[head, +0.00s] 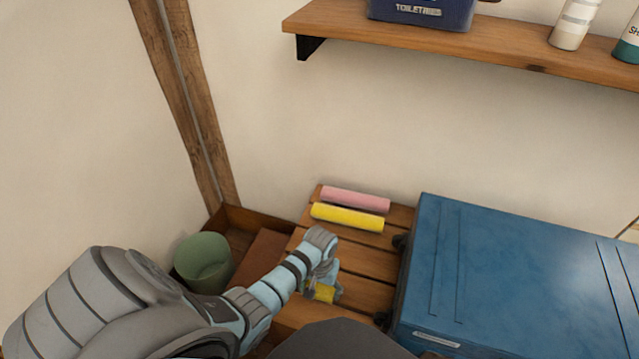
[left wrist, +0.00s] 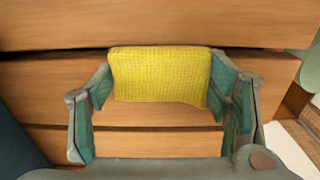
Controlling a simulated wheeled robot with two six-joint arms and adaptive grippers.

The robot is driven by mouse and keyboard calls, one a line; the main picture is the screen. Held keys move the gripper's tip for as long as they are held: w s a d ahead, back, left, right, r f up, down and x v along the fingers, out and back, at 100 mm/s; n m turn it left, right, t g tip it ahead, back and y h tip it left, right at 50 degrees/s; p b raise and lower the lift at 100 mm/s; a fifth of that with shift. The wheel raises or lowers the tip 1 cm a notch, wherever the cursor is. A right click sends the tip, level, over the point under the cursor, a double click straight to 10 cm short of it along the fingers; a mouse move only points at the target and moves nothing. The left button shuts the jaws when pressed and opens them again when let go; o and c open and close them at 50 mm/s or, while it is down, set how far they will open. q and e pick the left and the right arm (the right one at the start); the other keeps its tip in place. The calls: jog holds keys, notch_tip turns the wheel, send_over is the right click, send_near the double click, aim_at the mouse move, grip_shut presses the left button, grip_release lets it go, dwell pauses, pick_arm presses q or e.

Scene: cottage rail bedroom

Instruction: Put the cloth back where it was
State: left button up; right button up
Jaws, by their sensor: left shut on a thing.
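A yellow, waffle-textured cloth (left wrist: 160,76), folded or rolled, is between the fingers of my left gripper (left wrist: 162,84). The fingers press on its two ends, over the wooden slats. In the head view my left gripper (head: 322,285) is low over the front part of the slatted rack (head: 358,262), and a small part of the yellow cloth (head: 325,293) shows at it. I cannot tell whether the cloth touches the slats. A pink rolled cloth (head: 355,200) and another yellow rolled cloth (head: 347,218) lie side by side at the rack's back. My right gripper is not in view.
A blue suitcase (head: 510,280) lies right of the free slats. A green pot (head: 203,262) stands in a wooden tray (head: 240,218) at the left. Above, a wall shelf (head: 480,52) holds a blue toiletries box (head: 420,12) and bottles (head: 574,24).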

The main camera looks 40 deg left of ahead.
aim_at(321, 287)
pick_arm(q)
jog(key=shift+r, duration=0.15)
jog(key=o, duration=1.5)
jog(key=shift+o, duration=0.2)
notch_tip(321, 287, up, 12)
jog(key=p, duration=0.6)
jog(key=shift+p, duration=0.3)
jog(key=shift+w, duration=0.1)
